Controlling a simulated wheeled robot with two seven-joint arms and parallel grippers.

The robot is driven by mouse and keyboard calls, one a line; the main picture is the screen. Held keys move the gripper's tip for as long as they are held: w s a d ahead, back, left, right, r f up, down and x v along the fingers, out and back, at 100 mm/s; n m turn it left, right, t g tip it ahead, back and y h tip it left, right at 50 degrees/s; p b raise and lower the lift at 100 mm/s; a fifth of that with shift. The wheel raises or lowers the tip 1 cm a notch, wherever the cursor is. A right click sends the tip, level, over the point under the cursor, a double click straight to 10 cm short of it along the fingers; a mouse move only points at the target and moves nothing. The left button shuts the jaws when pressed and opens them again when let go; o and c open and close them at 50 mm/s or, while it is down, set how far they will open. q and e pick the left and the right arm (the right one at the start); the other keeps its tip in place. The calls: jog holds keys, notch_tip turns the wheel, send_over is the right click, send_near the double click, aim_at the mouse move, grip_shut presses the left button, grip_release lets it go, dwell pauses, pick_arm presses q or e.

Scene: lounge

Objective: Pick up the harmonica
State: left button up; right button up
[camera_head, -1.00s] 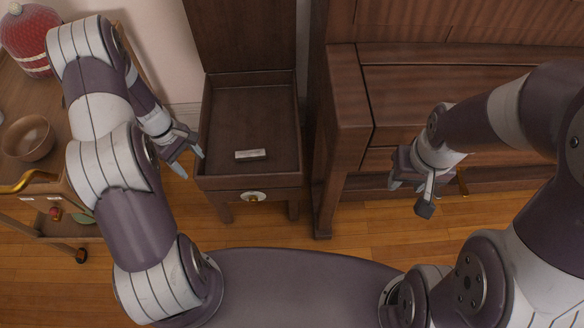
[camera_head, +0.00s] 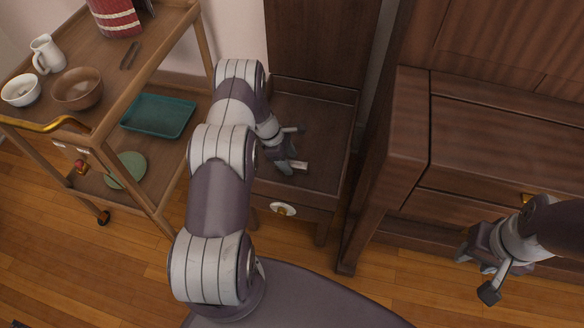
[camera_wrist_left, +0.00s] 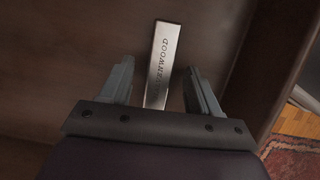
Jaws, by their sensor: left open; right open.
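The harmonica is a small silver bar with dark lettering. It lies on the wooden surface of the small cabinet (camera_head: 325,118). In the left wrist view the harmonica (camera_wrist_left: 162,60) runs lengthwise between and beyond the fingers of my left gripper (camera_wrist_left: 158,85), which is open with a gap on each side. In the head view my left gripper (camera_head: 291,150) is over the cabinet top and hides part of the harmonica (camera_head: 300,165). My right gripper (camera_head: 483,278) is open and empty, low in front of the large wooden desk.
A wooden trolley (camera_head: 150,65) on the left holds a brown bowl (camera_head: 77,88), a white bowl (camera_head: 21,90), a white jug (camera_head: 47,54) and a teal tray (camera_head: 158,115). The large wooden desk (camera_head: 405,130) stands close right of the cabinet.

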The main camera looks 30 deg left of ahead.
pick_arm(q)
jog(key=shift+d+f, duration=0.25)
jog(key=shift+f, duration=0.3)
grip_shut()
jog(key=shift+r, duration=0.15)
